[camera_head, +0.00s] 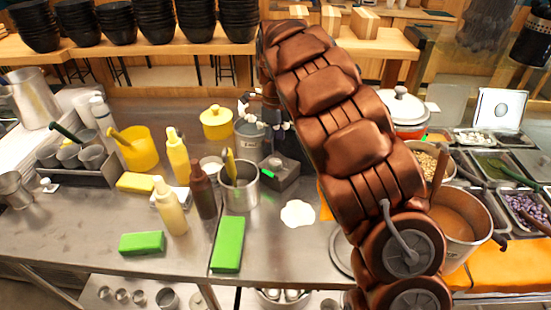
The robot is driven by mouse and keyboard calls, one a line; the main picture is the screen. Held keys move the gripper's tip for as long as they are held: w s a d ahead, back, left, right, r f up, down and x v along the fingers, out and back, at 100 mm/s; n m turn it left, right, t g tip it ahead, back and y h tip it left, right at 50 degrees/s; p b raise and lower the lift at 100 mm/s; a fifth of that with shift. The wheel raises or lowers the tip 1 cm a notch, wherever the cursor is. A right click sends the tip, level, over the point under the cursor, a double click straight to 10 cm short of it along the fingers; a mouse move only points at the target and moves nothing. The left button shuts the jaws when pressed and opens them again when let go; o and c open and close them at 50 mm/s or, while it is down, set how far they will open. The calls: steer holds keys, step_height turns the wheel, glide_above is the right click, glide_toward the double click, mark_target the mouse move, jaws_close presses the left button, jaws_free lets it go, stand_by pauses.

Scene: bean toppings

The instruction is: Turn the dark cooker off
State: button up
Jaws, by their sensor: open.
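The dark cooker (289,172) stands at the middle of the steel counter, left of my arm. Its grey front part has a small button on top and a bright green strip at the left. Its dark body behind is partly hidden by my arm. My brown arm crosses the view from the lower right to the top middle. My gripper (268,110) seems to be the small dark-brown part hanging beyond the arm, above and behind the cooker's front part. It looks open and empty; its fingertips are hard to make out. I cannot tell whether it touches the cooker.
A steel pot (240,188) and sauce bottles (177,156) stand close left of the cooker. A white-lidded red cooker (403,108) and a pot of brown liquid (458,218) are right of my arm. A white spill-like patch (298,213) lies on bare counter in front.

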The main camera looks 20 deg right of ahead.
mark_target(275, 161)
step_height(275, 161, down, 8)
steer(key=shift+r+p, duration=0.25)
steer(key=shift+p, duration=0.8)
steer(key=c, duration=1.2)
steer(key=shift+o, duration=0.2)
